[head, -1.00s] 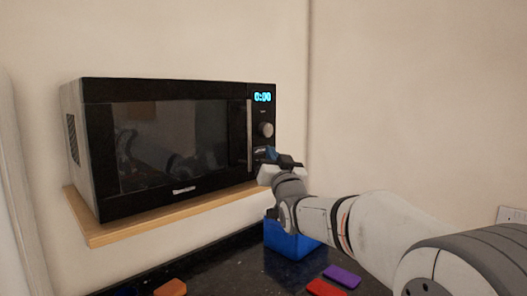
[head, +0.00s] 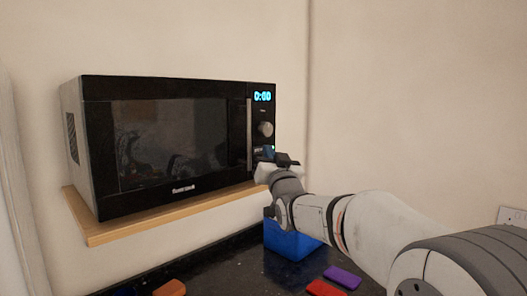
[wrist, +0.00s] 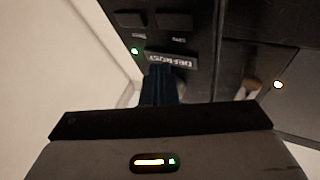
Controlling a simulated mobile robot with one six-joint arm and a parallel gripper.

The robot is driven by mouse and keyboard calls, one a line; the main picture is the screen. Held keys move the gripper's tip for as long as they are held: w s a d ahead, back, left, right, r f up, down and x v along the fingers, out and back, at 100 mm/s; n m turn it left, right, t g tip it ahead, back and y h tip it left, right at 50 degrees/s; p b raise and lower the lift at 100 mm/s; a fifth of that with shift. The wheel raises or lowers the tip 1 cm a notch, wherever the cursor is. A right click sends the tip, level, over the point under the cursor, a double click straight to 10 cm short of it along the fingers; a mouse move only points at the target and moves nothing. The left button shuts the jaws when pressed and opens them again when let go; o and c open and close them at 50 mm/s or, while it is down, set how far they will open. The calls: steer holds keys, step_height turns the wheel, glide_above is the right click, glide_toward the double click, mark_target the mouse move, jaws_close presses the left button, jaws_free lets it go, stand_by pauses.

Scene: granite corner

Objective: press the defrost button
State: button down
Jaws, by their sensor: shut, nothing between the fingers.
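The black microwave (head: 97,150) stands on a wooden shelf, its door shut and its display (head: 262,97) lit. In the wrist view the DEFROST button (wrist: 178,60) shows its lettering upside down on the dark panel. My gripper (head: 270,156) is at the lower part of the control panel, below the knob (head: 265,129). Its blue fingertips (wrist: 160,76) are shut, empty, and overlap the button's edge; I cannot tell whether they press it. A green light (wrist: 134,50) glows beside the button, and it also shows in the head view (head: 273,148).
Below the shelf (head: 150,220), a blue bin (head: 285,243) stands on the dark counter. Purple (head: 343,276), red (head: 325,288) and orange (head: 170,288) blocks lie there. A wall is close to the right of the microwave.

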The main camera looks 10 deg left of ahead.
steer(key=shift+w+a, duration=0.1)
stand_by(0.4)
steer(key=shift+s+d+b, duration=0.4)
steer(key=shift+d+b, duration=0.1)
steer(key=shift+b, duration=0.35)
steer(key=s+d+b, duration=0.3)
steer(key=d+b, duration=0.1)
steer(key=shift+s+d, duration=0.35)
